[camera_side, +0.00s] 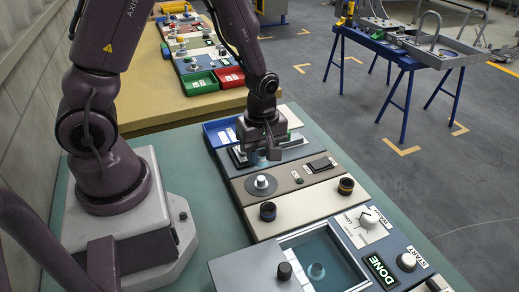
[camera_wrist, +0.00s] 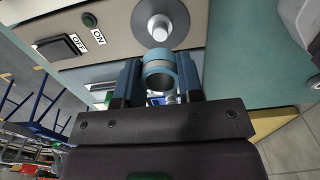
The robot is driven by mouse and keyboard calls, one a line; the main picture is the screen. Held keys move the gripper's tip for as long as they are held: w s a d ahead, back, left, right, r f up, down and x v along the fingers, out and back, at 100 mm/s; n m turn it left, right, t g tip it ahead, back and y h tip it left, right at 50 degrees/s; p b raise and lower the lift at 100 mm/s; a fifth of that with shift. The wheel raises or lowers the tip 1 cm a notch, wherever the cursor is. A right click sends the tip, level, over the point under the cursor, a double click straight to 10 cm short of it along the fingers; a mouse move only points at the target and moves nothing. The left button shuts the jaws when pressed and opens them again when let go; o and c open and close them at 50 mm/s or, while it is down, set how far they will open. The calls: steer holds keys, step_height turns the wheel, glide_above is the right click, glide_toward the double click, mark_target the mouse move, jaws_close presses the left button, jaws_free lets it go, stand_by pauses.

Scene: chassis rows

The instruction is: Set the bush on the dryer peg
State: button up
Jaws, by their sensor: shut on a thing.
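My gripper (camera_side: 264,150) is shut on the bush. In the wrist view, the bush is a blue-grey ring with a tan band (camera_wrist: 159,63), held between the two dark fingers (camera_wrist: 160,76). The peg is a pale stub on a round grey disc (camera_side: 261,184), on a beige panel with an ON/OFF switch. It also shows in the wrist view (camera_wrist: 160,27), just beyond the bush. In the side view, the bush is over the panel behind the peg and apart from it. The fingers partly hide the bush there.
A blue tray (camera_side: 220,132) lies behind.

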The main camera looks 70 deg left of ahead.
steer(key=shift+f, duration=3.1)
steer(key=o, duration=1)
steer(key=shift+r, duration=0.1)
step_height(320, 180, up, 13)
steer(key=shift+f, duration=0.1)
step_height(320, 180, up, 7)
glide_above(261, 178)
